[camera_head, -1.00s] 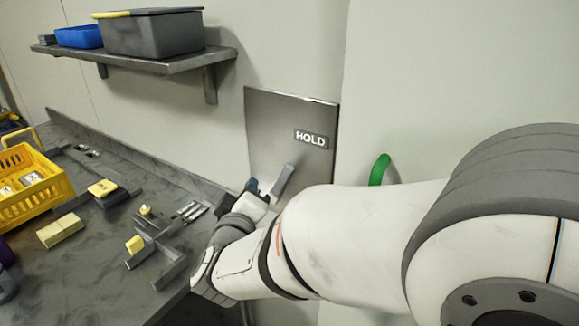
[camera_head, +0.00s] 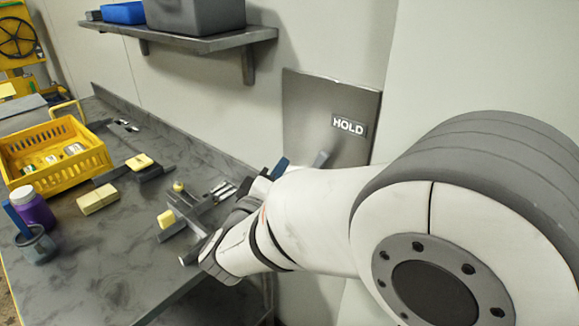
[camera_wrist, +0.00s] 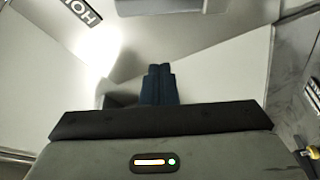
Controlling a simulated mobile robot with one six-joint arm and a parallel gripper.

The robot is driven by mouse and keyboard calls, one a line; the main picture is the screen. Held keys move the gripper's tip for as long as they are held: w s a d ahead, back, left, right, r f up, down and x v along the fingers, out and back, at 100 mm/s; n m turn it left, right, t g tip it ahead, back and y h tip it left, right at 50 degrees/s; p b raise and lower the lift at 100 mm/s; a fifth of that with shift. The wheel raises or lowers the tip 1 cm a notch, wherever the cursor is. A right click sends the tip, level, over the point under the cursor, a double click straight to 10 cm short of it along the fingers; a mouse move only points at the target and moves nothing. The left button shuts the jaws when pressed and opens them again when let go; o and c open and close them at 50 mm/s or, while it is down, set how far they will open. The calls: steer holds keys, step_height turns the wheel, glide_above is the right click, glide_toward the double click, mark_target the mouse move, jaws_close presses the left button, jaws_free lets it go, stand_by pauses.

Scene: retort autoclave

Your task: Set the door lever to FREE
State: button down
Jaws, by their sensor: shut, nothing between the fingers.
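A steel panel (camera_head: 310,105) on the wall carries a sign reading HOLD (camera_head: 348,125). In the wrist view my gripper (camera_wrist: 158,85) is shut and empty. The sign (camera_wrist: 80,10) shows upside down at the top left there. I cannot make out the lever clearly in the wrist view.
A dark worktop (camera_head: 105,245) lies left of my arm, with a yellow crate (camera_head: 75,180), a purple bottle (camera_head: 33,208), a grey mug (camera_head: 38,246) and a dark fixture (camera_head: 205,212). A wall shelf (camera_head: 195,40) with bins is above.

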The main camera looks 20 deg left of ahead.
steer(key=w+d, duration=0.4)
steer(key=shift+w+f, duration=0.3)
steer(key=shift+f, duration=0.15)
steer(key=shift+a, duration=0.2)
